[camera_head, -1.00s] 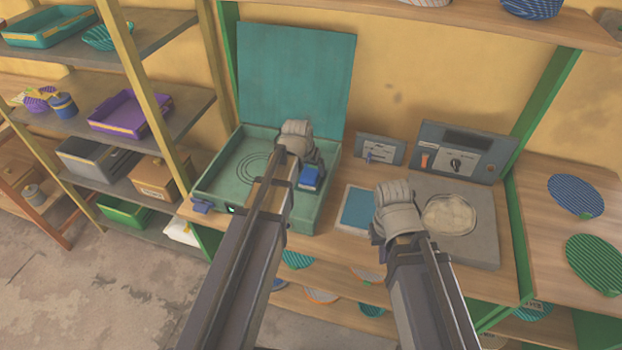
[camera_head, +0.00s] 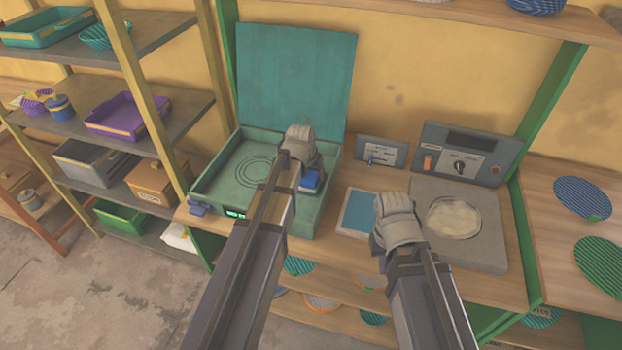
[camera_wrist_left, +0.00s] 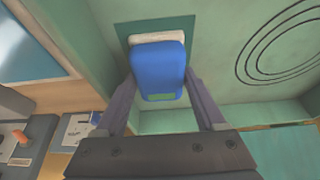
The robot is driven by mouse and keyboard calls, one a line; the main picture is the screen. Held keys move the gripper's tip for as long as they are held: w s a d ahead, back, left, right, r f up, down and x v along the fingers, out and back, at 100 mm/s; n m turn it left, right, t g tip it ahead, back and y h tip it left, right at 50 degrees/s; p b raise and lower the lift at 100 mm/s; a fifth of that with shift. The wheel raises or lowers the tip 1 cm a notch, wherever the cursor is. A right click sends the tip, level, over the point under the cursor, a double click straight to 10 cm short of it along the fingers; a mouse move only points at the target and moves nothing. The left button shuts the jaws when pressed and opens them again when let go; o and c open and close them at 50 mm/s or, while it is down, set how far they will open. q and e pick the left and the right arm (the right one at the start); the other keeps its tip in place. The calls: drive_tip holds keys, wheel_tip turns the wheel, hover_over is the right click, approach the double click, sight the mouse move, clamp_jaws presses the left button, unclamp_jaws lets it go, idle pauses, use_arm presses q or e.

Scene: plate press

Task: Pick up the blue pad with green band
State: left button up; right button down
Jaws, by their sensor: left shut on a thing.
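The blue pad (camera_head: 311,180) is at the right side of the open green press box (camera_head: 210,186). In the left wrist view the blue pad (camera_wrist_left: 158,66) shows a green patch near its lower end and a pale layer along its far edge. It is over a dark green square on the box floor; I cannot tell whether it touches it. My left gripper (camera_wrist_left: 160,80) is shut on the pad, one finger at each side. In the head view its fingertips are mostly hidden by my wrist. My right gripper (camera_head: 382,240) is beside the blue-topped panel (camera_head: 360,212); its fingers are hidden.
The press lid (camera_head: 295,85) stands open behind the box. A grey unit with a pale round plate (camera_head: 454,217) and control panels (camera_head: 460,151) are to the right. Shelves with trays (camera_head: 127,115) stand at the left. Striped discs (camera_head: 583,197) lie on the right-hand board.

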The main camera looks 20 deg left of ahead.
sight(311, 174)
use_arm(q)
drive_tip(key=c, duration=0.3)
drive_tip(key=shift+r, duration=0.15)
use_arm(e)
drive_tip(key=shift+r, duration=0.1)
